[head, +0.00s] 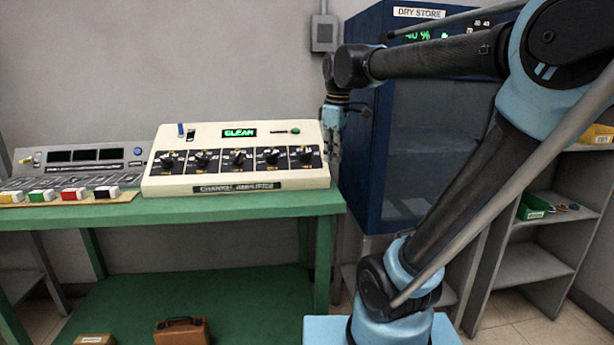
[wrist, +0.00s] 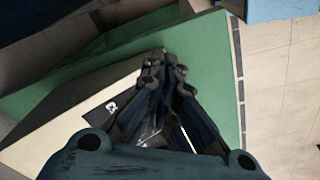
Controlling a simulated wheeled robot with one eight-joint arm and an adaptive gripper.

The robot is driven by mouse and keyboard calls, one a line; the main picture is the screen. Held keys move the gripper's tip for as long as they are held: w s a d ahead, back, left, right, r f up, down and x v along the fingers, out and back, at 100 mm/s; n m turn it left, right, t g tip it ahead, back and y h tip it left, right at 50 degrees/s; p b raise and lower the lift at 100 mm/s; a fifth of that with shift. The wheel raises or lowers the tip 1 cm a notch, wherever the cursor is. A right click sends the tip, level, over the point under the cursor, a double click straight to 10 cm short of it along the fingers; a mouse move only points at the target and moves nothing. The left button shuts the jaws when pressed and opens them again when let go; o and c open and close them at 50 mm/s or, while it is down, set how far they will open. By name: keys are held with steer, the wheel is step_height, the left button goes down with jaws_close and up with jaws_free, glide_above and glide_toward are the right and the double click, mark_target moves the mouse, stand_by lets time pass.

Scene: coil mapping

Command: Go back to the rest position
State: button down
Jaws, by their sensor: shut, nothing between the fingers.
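My gripper (head: 333,140) hangs pointing down at the right end of the cream channel amplifier (head: 240,160) in the head view. In the wrist view, my gripper (wrist: 165,65) has its fingers together with nothing between them. Below the fingers the green bench (wrist: 215,60) and part of the cream amplifier case (wrist: 65,125) show. The amplifier has a row of several black knobs and a green display reading CLEAR. I cannot tell whether the fingertips touch anything.
A dark blue dry store cabinet (head: 425,150) stands right behind my gripper. A grey console (head: 80,165) and several coloured blocks (head: 70,194) sit on the bench's left. Grey shelves (head: 540,225) stand at the right. A brown case (head: 182,330) lies below the bench.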

steer(key=s+d+f+m, duration=0.3)
steer(key=s+f+m, duration=0.1)
steer(key=f, duration=0.3)
steer(key=s+d+f+m, duration=0.4)
steer(key=s+f, duration=0.2)
steer(key=f, duration=0.2)
steer(key=s+d+f+m+t, duration=0.1)
steer(key=s+d+f+m, duration=0.3)
steer(key=f, duration=0.4)
steer(key=shift+s+d+h, duration=0.25)
steer(key=shift+s+h, duration=0.05)
steer(key=shift+s, duration=0.55)
steer(key=shift+w+f, duration=0.25)
steer(key=shift+w, duration=0.15)
